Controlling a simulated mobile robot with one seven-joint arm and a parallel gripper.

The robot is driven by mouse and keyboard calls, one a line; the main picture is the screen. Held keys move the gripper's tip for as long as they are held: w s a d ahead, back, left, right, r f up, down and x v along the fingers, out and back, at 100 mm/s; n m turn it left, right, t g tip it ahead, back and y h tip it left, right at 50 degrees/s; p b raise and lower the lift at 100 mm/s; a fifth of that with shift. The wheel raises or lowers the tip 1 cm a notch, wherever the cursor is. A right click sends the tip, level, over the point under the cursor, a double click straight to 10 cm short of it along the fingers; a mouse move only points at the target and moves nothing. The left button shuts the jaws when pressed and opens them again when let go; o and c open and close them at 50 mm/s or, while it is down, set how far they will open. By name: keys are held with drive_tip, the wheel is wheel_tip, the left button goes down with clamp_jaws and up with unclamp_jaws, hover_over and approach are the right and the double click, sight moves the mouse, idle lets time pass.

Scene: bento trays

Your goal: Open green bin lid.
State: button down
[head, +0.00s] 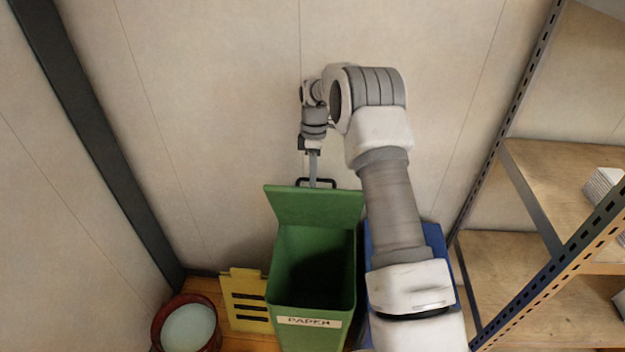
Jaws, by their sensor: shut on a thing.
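The green bin (343,294) stands against the back wall with a label that reads "PAPER" on its front. Its green lid (314,207) is tilted up at the back, and the dark inside of the bin shows. A black handle (331,183) sits at the lid's top edge. My gripper (313,183) points down at the handle and is shut on it. The fingertips are small in the head view and partly hidden by the lid's edge.
A blue bin (437,249) stands right of the green one, mostly behind my arm. A yellow slatted piece (243,318) and a red-brown round pot (160,321) are at left. Metal-framed wooden shelves (505,262) stand at right. The wall is close behind.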

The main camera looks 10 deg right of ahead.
drive_tip(key=shift+w+d+f, duration=0.15)
drive_tip(key=shift+w+d, duration=0.35)
drive_tip(key=shift+w, duration=0.3)
drive_tip(key=c, duration=0.9)
unclamp_jaws()
drive_tip(key=shift+w, duration=0.1)
drive_tip(key=shift+a, duration=0.1)
drive_tip(key=r, duration=0.4)
drive_tip(key=w+r+p, duration=0.1)
drive_tip(key=r, duration=0.3)
drive_tip(key=w+r+p, duration=0.1)
drive_tip(key=r, duration=0.3)
drive_tip(key=shift+d, duration=0.4)
